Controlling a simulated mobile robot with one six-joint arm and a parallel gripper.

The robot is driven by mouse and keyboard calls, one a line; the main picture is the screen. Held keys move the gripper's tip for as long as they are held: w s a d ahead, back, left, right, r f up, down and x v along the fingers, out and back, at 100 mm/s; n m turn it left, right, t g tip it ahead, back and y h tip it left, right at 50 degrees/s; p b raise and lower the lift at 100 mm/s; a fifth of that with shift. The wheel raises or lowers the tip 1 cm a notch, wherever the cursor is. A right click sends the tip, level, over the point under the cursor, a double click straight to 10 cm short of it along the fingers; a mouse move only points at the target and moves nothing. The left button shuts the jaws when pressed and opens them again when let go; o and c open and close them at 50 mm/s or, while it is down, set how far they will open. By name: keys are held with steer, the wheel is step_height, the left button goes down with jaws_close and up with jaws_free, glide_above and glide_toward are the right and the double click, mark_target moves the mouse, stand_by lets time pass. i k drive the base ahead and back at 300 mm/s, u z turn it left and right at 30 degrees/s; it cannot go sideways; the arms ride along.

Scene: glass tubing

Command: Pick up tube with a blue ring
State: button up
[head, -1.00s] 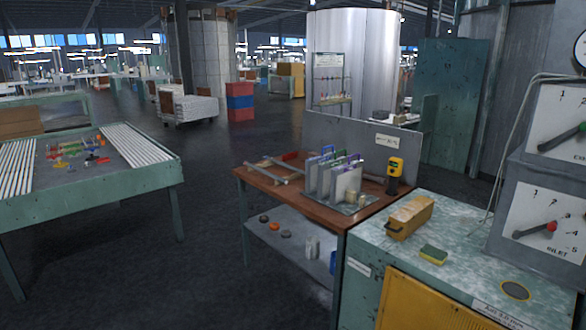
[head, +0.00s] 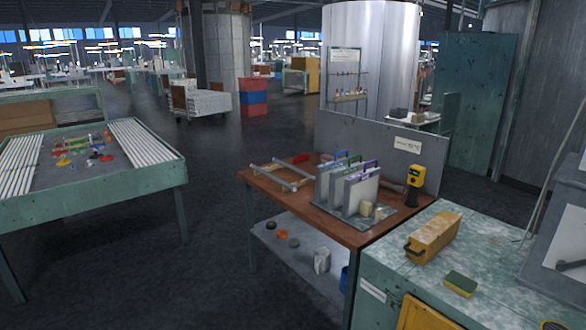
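I cannot make out a tube with a blue ring. White tubes lie in rows along both sides of the green table (head: 150,188) at the left. Small coloured pieces (head: 80,155) lie in the middle of that table, too small to tell apart. Pale bars or tubes (head: 272,180) lie at the left end of the brown-topped table (head: 262,190). Several pale panels with coloured handles (head: 358,190) stand upright on that table. My gripper is not in view.
A worn cabinet (head: 400,262) at the right bears a yellow box (head: 433,238) and a sponge (head: 461,283). Dark floor (head: 210,215) lies open between the two tables. A loaded cart (head: 203,103) stands farther back.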

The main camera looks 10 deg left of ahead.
mark_target(311, 177)
steer(key=i, duration=1.15)
steer(key=u, duration=0.9)
steer(key=i, duration=0.55)
steer(key=z, duration=0.2)
